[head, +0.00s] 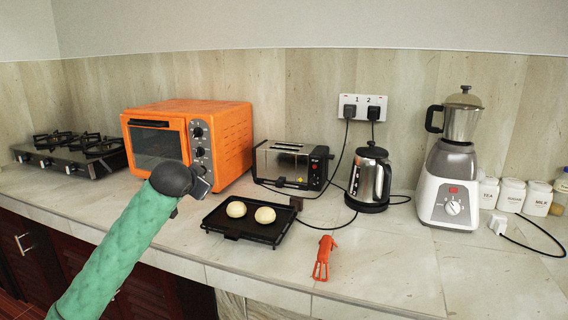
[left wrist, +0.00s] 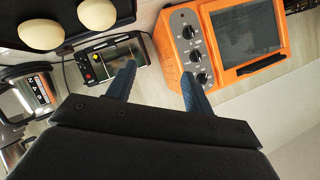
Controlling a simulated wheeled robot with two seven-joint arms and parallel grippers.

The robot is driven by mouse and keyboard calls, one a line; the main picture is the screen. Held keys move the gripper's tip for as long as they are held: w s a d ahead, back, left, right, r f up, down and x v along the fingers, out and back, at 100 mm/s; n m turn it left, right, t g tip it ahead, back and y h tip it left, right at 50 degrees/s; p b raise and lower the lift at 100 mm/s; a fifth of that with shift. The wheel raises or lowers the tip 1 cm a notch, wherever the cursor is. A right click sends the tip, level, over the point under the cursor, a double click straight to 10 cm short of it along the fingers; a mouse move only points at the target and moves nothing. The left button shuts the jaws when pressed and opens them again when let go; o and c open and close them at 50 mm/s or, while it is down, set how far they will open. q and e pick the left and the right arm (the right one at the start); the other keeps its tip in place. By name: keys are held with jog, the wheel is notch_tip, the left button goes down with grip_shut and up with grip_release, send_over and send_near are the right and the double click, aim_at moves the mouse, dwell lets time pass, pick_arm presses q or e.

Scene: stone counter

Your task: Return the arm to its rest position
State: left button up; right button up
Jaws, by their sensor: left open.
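My left arm (head: 118,250), in a green sleeve, comes in from the lower left in the head view. Its dark left gripper (head: 190,197) is over the counter, in front of the orange oven and left of the black tray. In the left wrist view the two blue-grey fingers of the left gripper (left wrist: 158,72) stand apart with nothing between them. My right gripper is in neither view.
An orange oven (head: 233,140), toaster (head: 290,165), kettle (head: 368,180) and blender (head: 452,185) stand along the wall. A black tray (head: 243,232) holds two pale round buns (head: 265,215). A red object (head: 324,258) lies near the front edge. A stove (head: 70,155) is far left.

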pick_arm(q)
jog(key=s+d+f+n+g+p, duration=0.1)
jog(key=s+d+f+g+p, duration=0.2)
jog(key=s+f, duration=0.9)
jog(key=s+d+f+n+g+h+p, duration=0.1)
jog(key=s+d+f+n+g+p, duration=0.1)
jog(key=s+f, duration=1.1)
jog(key=s+d+f+n+g+p, duration=0.1)
jog(key=s+d+f+g+p, duration=0.3)
jog(key=s+f, duration=0.9)
jog(key=shift+s+d+f+n+g+h, duration=0.3)
jog(key=shift+s+d+g, duration=0.5)
jog(key=shift+s, duration=7.7)
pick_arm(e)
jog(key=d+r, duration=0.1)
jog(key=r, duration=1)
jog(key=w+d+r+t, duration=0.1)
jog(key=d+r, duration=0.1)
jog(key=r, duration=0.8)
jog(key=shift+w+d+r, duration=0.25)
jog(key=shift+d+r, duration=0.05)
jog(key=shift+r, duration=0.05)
pick_arm(q)
jog(key=shift+a+p, duration=0.1)
jog(key=shift+p, duration=0.2)
jog(key=shift+r, duration=0.1)
